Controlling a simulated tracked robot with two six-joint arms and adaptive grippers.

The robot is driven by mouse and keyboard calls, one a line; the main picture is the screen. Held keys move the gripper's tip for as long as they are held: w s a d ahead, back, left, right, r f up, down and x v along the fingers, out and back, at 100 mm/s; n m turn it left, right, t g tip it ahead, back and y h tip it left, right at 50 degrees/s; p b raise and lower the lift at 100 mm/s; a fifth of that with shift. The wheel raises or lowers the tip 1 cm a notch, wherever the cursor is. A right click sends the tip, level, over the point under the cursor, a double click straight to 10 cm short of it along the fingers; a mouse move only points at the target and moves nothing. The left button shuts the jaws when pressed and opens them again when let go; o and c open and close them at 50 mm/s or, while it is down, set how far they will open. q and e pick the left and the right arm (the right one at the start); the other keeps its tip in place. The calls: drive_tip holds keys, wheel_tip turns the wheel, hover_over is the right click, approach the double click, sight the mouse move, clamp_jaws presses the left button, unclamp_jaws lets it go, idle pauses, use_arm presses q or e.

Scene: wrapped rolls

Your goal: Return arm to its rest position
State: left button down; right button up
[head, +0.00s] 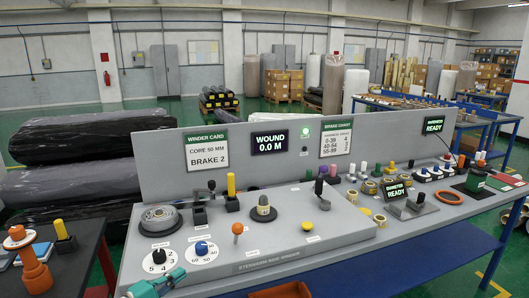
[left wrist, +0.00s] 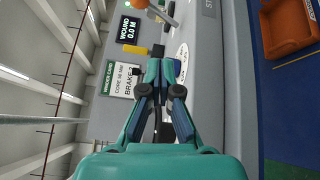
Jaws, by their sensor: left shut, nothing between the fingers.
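My left gripper (head: 172,277) is teal and shows at the bottom edge of the head view, in front of the near left corner of the grey console (head: 280,238). In the left wrist view my left gripper (left wrist: 161,68) has its fingers together with nothing between them. It is near the white brake dial (head: 158,262) and the blue-knobbed dial (head: 202,248); I cannot tell whether it touches the console. My right gripper is not in view.
The console carries a yellow lever (head: 231,184), an orange-topped lever (head: 237,229) and a yellow button (head: 307,226). Its back panel holds the winder card (head: 207,153) and a wound display (head: 270,141). An orange object (head: 27,262) stands at left. Black-wrapped rolls (head: 70,185) lie behind.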

use_arm(q)
drive_tip(key=s+d+f+g+y, duration=0.2)
drive_tip(key=s+d+f, duration=0.4)
drive_tip(key=f, duration=0.3)
drive_tip(key=s+d+f+g+y, duration=0.25)
drive_tip(key=s+d+f, duration=0.25)
drive_tip(key=f, duration=0.4)
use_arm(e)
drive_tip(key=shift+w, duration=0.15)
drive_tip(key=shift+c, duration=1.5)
use_arm(q)
drive_tip(key=s+f+m+g+y, duration=0.1)
drive_tip(key=s+f+m+g, duration=0.3)
drive_tip(key=s, duration=0.8)
drive_tip(key=s+f+m+g+y, duration=0.1)
drive_tip(key=s+f+m+g, duration=0.4)
drive_tip(key=s, duration=0.7)
drive_tip(key=shift+s+d+f+m, duration=0.3)
drive_tip(key=shift+f+m, duration=0.25)
drive_tip(key=shift+m, duration=0.25)
